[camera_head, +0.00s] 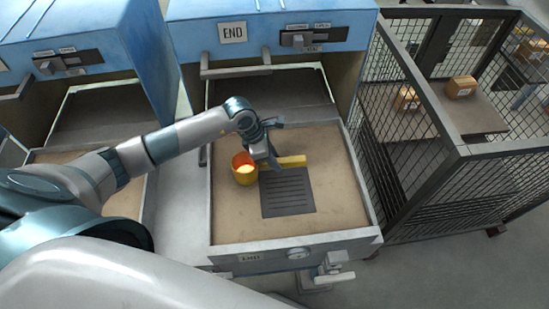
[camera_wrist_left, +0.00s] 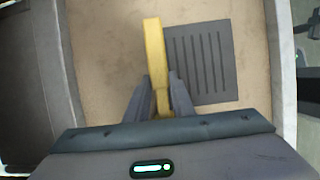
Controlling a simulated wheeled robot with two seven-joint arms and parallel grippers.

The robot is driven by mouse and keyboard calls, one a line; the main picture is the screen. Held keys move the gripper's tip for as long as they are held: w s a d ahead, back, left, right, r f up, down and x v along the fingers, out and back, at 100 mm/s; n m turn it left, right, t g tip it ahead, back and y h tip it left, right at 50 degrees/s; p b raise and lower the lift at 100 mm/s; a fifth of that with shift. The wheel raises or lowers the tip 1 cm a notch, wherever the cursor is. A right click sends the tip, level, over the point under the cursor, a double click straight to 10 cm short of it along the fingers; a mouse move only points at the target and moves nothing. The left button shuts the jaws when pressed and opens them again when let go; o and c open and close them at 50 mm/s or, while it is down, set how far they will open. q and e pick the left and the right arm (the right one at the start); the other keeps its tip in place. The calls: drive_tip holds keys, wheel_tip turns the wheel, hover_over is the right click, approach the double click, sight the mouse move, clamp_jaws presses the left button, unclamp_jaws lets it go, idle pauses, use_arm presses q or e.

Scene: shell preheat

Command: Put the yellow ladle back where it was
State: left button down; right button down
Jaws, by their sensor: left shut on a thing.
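The yellow ladle (camera_head: 245,174) is over the sandy tray in the middle of the head view. Its round cup has an orange inside with a bright glow, and its yellow handle (camera_head: 293,161) points right. My left gripper (camera_head: 272,164) is shut on the handle, close to the cup. In the left wrist view the handle (camera_wrist_left: 154,50) runs between the two fingers (camera_wrist_left: 161,100) and out beyond them; the cup does not show there. Whether the ladle touches the surface below is not clear. My right gripper is not in view.
A dark slotted plate (camera_head: 287,192) lies in the tray (camera_head: 340,215), just below the handle. Blue END-marked machines (camera_head: 270,35) stand behind. A gauge (camera_head: 299,253) sits on the tray's front edge. A mesh cage (camera_head: 420,130) with boxes stands right. The tray's right side is bare.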

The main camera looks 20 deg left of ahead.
use_arm(q)
drive_tip(key=shift+f, duration=0.1)
drive_tip(key=c, duration=1.5)
unclamp_jaws()
drive_tip(key=shift+c, duration=0.2)
drive_tip(key=shift+r, duration=0.2)
drive_tip(key=shift+a+r, duration=0.15)
drive_tip(key=shift+r, duration=0.1)
drive_tip(key=b+v, duration=0.3)
drive_tip(key=v, duration=0.8)
drive_tip(key=shift+r, duration=0.15)
drive_tip(key=shift+s, duration=0.1)
